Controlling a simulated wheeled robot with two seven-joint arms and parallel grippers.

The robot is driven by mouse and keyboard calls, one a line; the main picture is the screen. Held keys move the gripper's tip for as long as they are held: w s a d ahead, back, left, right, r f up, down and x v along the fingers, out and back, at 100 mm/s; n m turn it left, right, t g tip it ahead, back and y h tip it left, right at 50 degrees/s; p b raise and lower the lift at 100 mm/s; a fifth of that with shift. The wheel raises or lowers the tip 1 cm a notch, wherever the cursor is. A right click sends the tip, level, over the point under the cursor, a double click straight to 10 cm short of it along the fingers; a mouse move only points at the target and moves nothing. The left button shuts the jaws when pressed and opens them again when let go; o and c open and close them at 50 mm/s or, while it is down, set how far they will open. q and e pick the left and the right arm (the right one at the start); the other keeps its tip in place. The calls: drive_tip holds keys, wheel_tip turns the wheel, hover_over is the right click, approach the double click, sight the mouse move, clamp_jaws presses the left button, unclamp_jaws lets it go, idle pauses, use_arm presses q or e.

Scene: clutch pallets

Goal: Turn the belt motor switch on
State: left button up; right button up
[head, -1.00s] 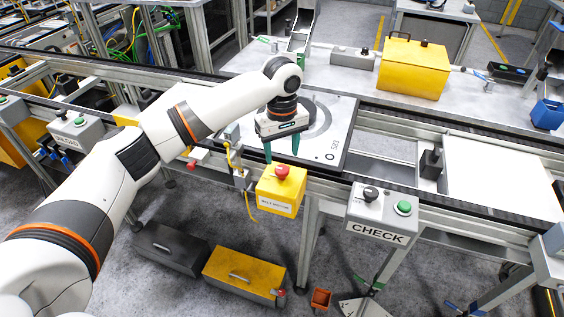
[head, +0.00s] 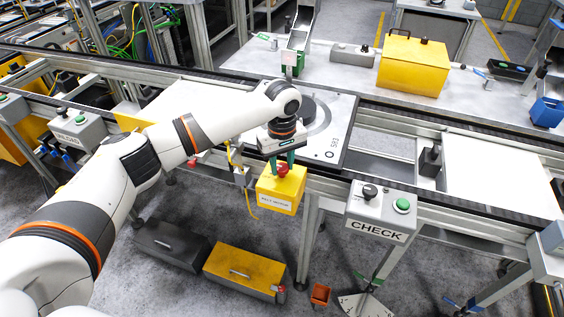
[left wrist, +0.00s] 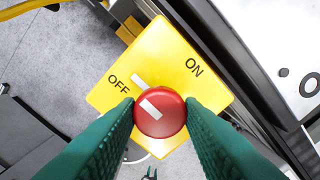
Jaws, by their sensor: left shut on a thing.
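The belt motor switch is a yellow box (head: 280,193) with a red round knob (left wrist: 160,112) on its top face. It hangs at the near side of the conveyor, left of the CHECK panel. In the left wrist view the yellow face (left wrist: 157,58) reads OFF at left and ON at upper right. A white stripe on the knob slants to the upper left, on the OFF side. My left gripper (head: 283,168) is shut on the knob, its green fingers touching it on two sides. My right gripper is not in view.
The CHECK panel (head: 381,211) with a black knob and green button stands just right of the switch. A round-marked plate (head: 335,128) lies on the conveyor behind my gripper. A yellow cable (head: 247,196) hangs left of the switch. Bins sit on the floor below.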

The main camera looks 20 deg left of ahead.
use_arm(q)
drive_tip(key=shift+r+m+p, duration=0.2)
drive_tip(key=shift+m+p, duration=0.4)
drive_tip(key=shift+p, duration=0.45)
drive_tip(key=m+p, duration=0.4)
drive_tip(key=p, duration=0.1)
drive_tip(key=shift+m+p, duration=0.7)
drive_tip(key=shift+m, duration=0.2)
drive_tip(key=m+p, duration=0.1)
drive_tip(key=m, duration=0.1)
drive_tip(key=shift+m+p, duration=0.35)
drive_tip(key=shift+m, duration=0.05)
drive_tip(key=m+p, duration=0.1)
drive_tip(key=m, duration=0.1)
drive_tip(key=shift+m, duration=0.4)
drive_tip(key=shift+f+m+p, duration=0.1)
drive_tip(key=shift+m+p, duration=0.35)
drive_tip(key=shift+m, duration=0.75)
drive_tip(key=shift+m+p, duration=0.3)
drive_tip(key=shift+m, duration=1.1)
